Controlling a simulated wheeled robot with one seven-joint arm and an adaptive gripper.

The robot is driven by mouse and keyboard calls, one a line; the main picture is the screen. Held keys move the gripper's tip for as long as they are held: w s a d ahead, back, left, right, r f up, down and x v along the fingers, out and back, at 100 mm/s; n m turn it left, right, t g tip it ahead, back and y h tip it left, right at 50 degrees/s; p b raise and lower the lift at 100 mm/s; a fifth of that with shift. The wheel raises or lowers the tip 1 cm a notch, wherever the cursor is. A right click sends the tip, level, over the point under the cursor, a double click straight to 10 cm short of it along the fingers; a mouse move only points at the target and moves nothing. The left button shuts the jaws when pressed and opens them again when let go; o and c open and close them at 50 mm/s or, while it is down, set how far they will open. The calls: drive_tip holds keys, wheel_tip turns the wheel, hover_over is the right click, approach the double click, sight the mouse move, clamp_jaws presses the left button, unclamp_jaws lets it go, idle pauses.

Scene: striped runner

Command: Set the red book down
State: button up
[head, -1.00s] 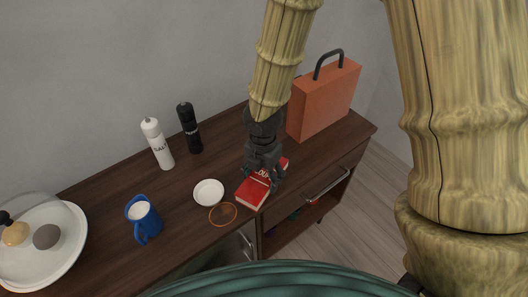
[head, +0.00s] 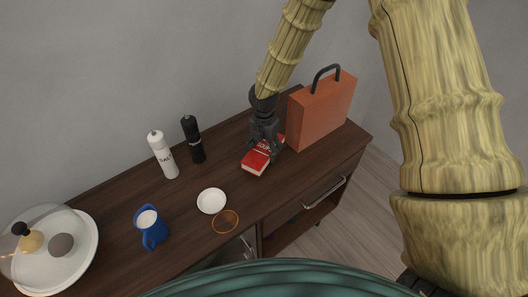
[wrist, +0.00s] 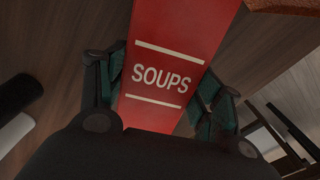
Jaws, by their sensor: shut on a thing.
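The red book (head: 256,161) is in the head view near the middle of the dark wooden cabinet top, left of the orange case. Its red cover with the white word SOUPS fills the middle of the wrist view (wrist: 165,55). My gripper (head: 265,147) is shut on the book from above, with a finger on each side of it in the wrist view (wrist: 160,95). The book lies flat at or just above the wood; I cannot tell if it touches. Part of the book is hidden behind my gripper.
The orange case (head: 322,112) stands close on the right. A black mill (head: 194,140) and a white salt mill (head: 163,156) stand to the left. A white dish (head: 211,201), an orange ring (head: 225,222), a blue jug (head: 151,229) and a domed plate (head: 84,262) are nearer the front left.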

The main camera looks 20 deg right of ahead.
sight(264, 155)
drive_tip(key=shift+f+p, duration=0.9)
drive_tip(key=shift+f, duration=0.8)
drive_tip(key=shift+f, duration=0.15)
drive_tip(key=o, duration=1.2)
drive_tip(key=shift+r+b, duration=2.1)
drive_tip(key=shift+r, duration=4.05)
